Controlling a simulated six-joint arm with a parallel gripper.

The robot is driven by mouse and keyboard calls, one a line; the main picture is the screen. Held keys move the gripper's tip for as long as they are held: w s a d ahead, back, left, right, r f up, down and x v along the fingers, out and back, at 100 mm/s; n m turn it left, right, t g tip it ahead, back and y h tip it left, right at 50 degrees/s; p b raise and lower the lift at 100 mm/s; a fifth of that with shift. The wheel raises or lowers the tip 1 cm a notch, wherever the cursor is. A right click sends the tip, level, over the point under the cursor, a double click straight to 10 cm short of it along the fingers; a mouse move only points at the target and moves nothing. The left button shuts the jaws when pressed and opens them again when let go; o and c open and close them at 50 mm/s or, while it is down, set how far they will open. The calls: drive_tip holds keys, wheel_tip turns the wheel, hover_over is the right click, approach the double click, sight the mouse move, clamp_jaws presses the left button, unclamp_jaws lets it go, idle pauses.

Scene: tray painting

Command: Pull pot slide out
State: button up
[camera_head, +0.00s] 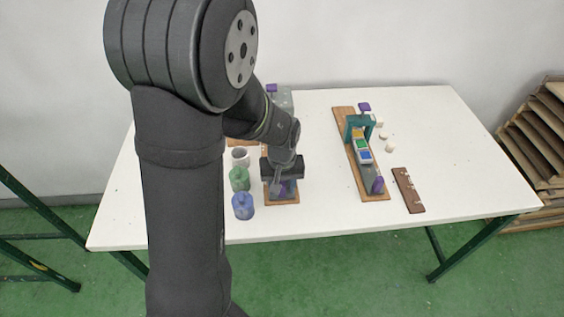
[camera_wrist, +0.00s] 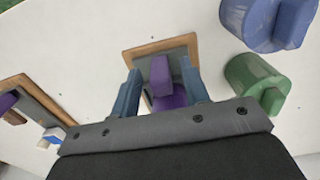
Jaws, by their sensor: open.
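My gripper (camera_head: 283,184) is low over the near end of a wood-edged board (camera_head: 284,202) on the table. In the wrist view, its two blue-grey fingers (camera_wrist: 160,78) stand apart, one on each side of an upright purple handle (camera_wrist: 160,72). Gaps show beside the handle, so the fingers do not look closed on it. The handle rises from a grey surface inside the wooden frame (camera_wrist: 155,46). My arm hides most of this board in the head view. I cannot tell whether this part is the pot slide.
A blue jar (camera_head: 243,206), a green jar (camera_head: 239,179) and a white cup (camera_head: 240,157) stand left of my gripper. Right is a board with a teal arch (camera_head: 357,121) and coloured squares (camera_head: 361,144). A notched brown rack (camera_head: 408,190) lies beyond.

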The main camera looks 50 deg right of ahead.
wheel_tip(320, 180, up, 16)
idle(0.3)
drive_tip(key=shift+f, duration=0.1)
idle(0.4)
wheel_tip(320, 180, down, 17)
drive_tip(key=shift+f, duration=0.2)
drive_tip(key=shift+d, duration=0.1)
idle(0.4)
